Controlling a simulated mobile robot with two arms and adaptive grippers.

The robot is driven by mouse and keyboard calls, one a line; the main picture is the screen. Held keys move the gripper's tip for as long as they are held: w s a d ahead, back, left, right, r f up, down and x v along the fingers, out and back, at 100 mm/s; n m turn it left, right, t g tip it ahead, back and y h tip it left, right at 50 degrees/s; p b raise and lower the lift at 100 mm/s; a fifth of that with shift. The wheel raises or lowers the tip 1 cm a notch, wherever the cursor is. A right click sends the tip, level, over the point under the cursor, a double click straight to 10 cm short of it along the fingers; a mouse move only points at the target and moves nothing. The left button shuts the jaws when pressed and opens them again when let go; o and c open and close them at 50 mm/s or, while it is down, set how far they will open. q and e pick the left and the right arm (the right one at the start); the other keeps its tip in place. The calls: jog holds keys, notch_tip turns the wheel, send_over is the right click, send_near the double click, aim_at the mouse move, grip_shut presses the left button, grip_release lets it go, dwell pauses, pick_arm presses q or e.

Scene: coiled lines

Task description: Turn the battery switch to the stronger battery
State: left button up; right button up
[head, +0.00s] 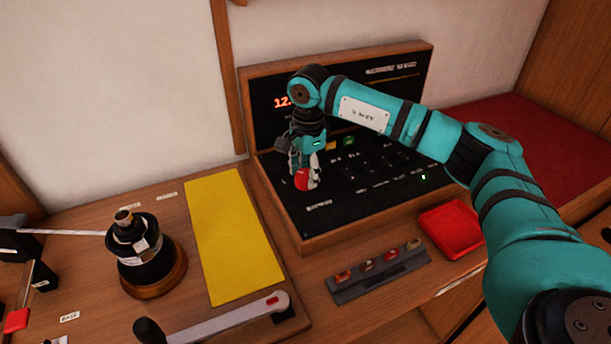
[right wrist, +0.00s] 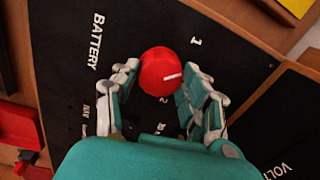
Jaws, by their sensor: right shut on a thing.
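The battery switch is a round red knob (right wrist: 162,72) with a white pointer mark on the black panel (head: 340,205). In the right wrist view the mark lies on the knob's right half and points right. A "1" (right wrist: 195,41) is printed above right of the knob and "BATTERY" (right wrist: 97,42) to its left. Smaller marks below are partly hidden by my fingers. The knob also shows in the head view (head: 302,181). My right gripper (head: 308,172) is shut on it from above. An orange voltage readout (head: 281,102) shows "12."; my arm hides the rest.
A yellow mat (head: 233,235) and a black winch drum (head: 147,255) stand left of the panel. A crank handle (head: 220,318) lies in front. A grey rack (head: 380,272) with several small parts and a red tray (head: 452,230) are to the right.

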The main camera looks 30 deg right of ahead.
jog(key=shift+n+b, duration=0.55)
jog(key=shift+n, duration=1.35)
jog(key=shift+r, duration=0.1)
jog(key=o, duration=1.1)
jog(key=shift+o, duration=0.3)
notch_tip(320, 180, up, 12)
jog(key=shift+s+d, duration=0.2)
jog(key=shift+s, duration=0.1)
